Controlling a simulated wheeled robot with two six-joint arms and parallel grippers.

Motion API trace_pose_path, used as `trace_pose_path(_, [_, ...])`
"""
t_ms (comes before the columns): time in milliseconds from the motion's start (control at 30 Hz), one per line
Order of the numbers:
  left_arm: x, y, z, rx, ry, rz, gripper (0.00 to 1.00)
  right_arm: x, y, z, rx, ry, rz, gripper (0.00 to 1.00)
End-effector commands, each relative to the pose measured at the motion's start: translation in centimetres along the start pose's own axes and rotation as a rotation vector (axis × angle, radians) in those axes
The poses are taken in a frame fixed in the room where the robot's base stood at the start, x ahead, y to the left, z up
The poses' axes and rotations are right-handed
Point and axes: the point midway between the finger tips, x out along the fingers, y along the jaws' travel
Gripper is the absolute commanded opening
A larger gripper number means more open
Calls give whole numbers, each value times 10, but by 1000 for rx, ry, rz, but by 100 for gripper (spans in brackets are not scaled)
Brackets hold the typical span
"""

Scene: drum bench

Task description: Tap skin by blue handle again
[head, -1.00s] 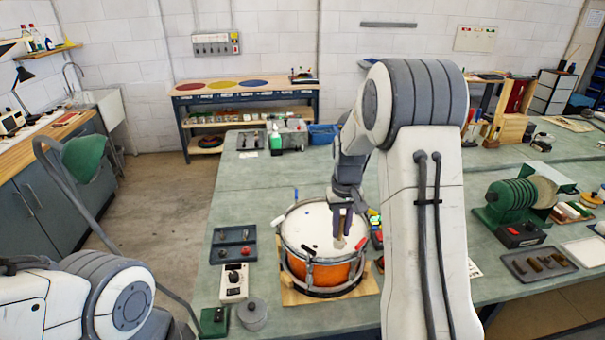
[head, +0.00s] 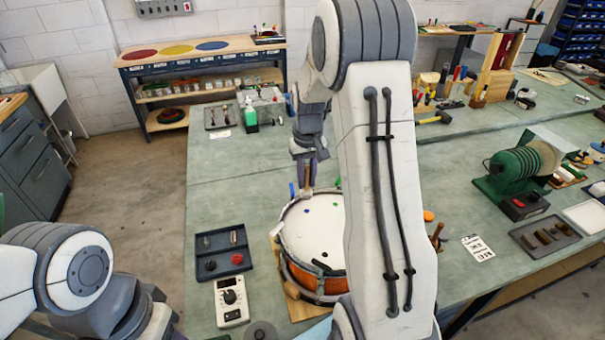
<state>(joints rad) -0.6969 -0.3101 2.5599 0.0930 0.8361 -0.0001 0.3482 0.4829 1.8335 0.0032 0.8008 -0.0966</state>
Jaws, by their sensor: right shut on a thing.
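The drum (head: 300,270) has an orange shell, a metal rim and a white skin (head: 315,235) with small coloured dots. The blue handle (head: 292,189) stands up at the far left of the rim. My right gripper (head: 308,176) is shut on a short tan wooden stick (head: 307,181), just right of the blue handle. The stick's lower end is over the far edge of the skin; whether it touches I cannot tell. My right arm hides the drum's right side. My left arm shows at the lower left, but its gripper is out of view.
A dark tray (head: 224,254) with small parts and a white meter box (head: 231,303) stand left of the drum. A green bottle (head: 251,119) stands behind it. A green machine (head: 522,172) is at the right. The bench between drum and bottle is mostly clear.

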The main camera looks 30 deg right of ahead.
Motion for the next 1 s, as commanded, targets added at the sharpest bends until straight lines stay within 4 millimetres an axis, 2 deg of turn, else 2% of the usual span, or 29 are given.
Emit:
trace_pose_path(267, [18,-1,1,-3,0,0,45,22,1,1,2,-1,0,0])
trace_pose_path(367, [17,-1,1,-3,0,0,45,21,1,1,2,0,0,0])
trace_pose_path(467, [28,-2,2,-3,0,0,45,37,1,2,1,-1,0,0])
trace_pose_path(600, [50,-4,3,-2,0,0,45,68,-1,2,0,-2,0,0])
trace_pose_path(633, [41,-3,3,-2,-1,0,45,57,-1,1,0,1,0,0])
trace_pose_path(767, [33,-2,2,-2,0,0,45,49,-1,1,0,1,0,0])
trace_pose_path(1000, [2,0,0,-2,0,0,45,14,0,0,0,0,0,0])
